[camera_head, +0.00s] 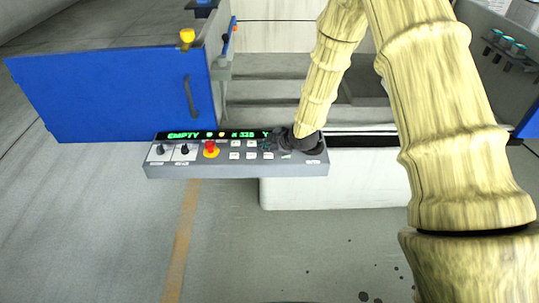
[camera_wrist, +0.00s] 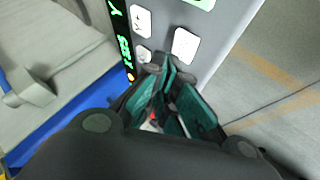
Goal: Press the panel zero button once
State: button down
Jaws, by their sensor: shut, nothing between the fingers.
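My gripper (camera_head: 270,144) is over the panel's right part, hiding some of the buttons. In the wrist view my gripper's teal fingers (camera_wrist: 166,64) are shut and empty, close to the panel face. White buttons (camera_wrist: 185,46) show just past the fingertips. Whether the tips touch the panel, I cannot tell.
A red knob on a yellow base (camera_head: 210,149) and two black rotary knobs (camera_head: 184,150) sit on the panel's left part. A lit green display (camera_head: 190,135) runs along its back. A blue door (camera_head: 110,95) stands behind left. The floor in front is clear.

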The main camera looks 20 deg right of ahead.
aim_at(266, 156)
jog(key=shift+f, duration=0.15)
dwell(0.5)
jog(key=shift+f+b, duration=0.3)
jog(key=shift+f, duration=0.35)
dwell(0.9)
jog(key=shift+r, duration=0.1)
jog(key=shift+r+p, duration=0.3)
jog(key=shift+r, duration=0.45)
jog(key=shift+r+p, duration=1.55)
jog(key=shift+r, duration=0.95)
jog(key=shift+f, duration=0.1)
